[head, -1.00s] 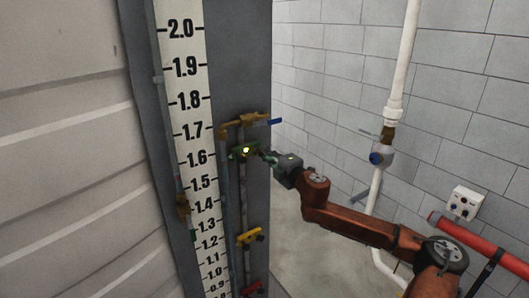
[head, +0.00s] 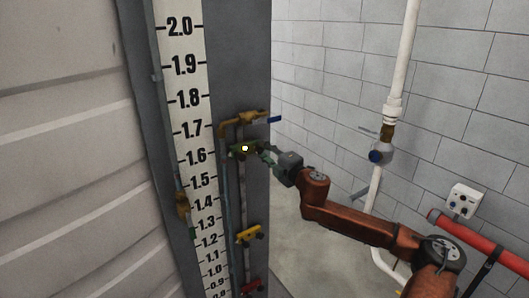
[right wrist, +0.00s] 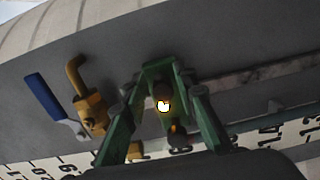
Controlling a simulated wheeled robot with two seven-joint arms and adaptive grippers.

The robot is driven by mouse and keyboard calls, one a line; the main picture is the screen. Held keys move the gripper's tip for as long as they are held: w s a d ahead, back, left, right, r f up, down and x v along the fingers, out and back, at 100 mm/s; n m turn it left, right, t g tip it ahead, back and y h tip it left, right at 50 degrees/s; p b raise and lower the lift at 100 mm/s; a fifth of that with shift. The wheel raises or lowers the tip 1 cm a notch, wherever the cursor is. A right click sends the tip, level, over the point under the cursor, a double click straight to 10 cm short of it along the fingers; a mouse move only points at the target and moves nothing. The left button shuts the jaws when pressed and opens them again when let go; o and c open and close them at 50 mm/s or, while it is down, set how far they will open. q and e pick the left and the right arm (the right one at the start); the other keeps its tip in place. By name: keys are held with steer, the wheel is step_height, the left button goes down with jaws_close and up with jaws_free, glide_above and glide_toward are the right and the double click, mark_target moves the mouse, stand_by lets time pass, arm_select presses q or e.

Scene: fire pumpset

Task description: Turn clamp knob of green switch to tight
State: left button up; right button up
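The green switch (head: 239,151) is mounted on the grey post to the right of the number scale, with a bright yellow-white spot on it. My right gripper (head: 262,150) reaches it from the right, its fingertips at the switch's knob side. In the right wrist view, the green fingers of my right gripper (right wrist: 163,82) stand on both sides of the switch's dark knob (right wrist: 162,92). I cannot tell whether the tips touch or grip the knob. My left gripper is not in view.
A brass valve with a blue handle (head: 274,120) sits just above the green switch. A yellow switch (head: 248,235) and a red one (head: 252,287) are below on the same post. A white pipe (head: 401,70) and a red pipe (head: 490,252) are at the right.

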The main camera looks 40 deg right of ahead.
steer(key=shift+s, duration=0.1)
steer(key=s+a, duration=0.1)
steer(key=s, duration=1)
steer(key=shift+s+a, duration=0.2)
steer(key=shift+s, duration=0.2)
stand_by(0.4)
